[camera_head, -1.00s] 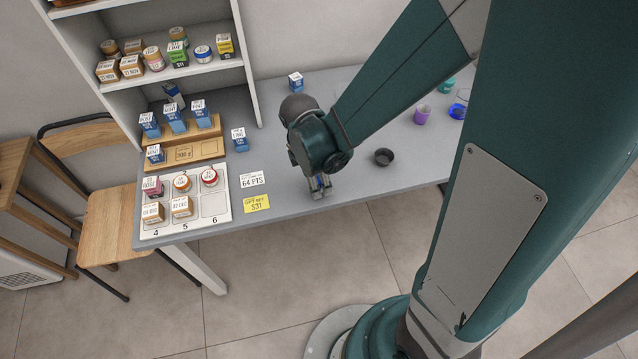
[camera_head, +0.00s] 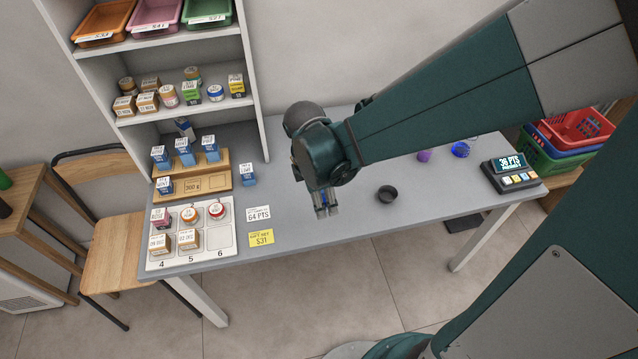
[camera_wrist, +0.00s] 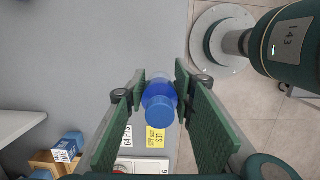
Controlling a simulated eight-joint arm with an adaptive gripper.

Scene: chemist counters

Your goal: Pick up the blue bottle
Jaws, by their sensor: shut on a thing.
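The blue bottle (camera_wrist: 160,108) is between the two green finger pads of my gripper (camera_wrist: 160,98) in the wrist view. Its round blue cap faces the camera, and the pads close on it from both sides. In the head view my gripper (camera_head: 327,209) points down over the front part of the grey counter. A little blue shows between its fingers there; most of the bottle is hidden. I cannot tell whether the bottle's base touches the counter.
A small dark bowl (camera_head: 387,194) stands right of my gripper. A white numbered tray (camera_head: 220,236) with jars and boxes, and a yellow card (camera_head: 261,238), lie to the left. A wooden stand (camera_head: 217,180) holds blue boxes. A payment terminal (camera_head: 516,174) stands at the right end.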

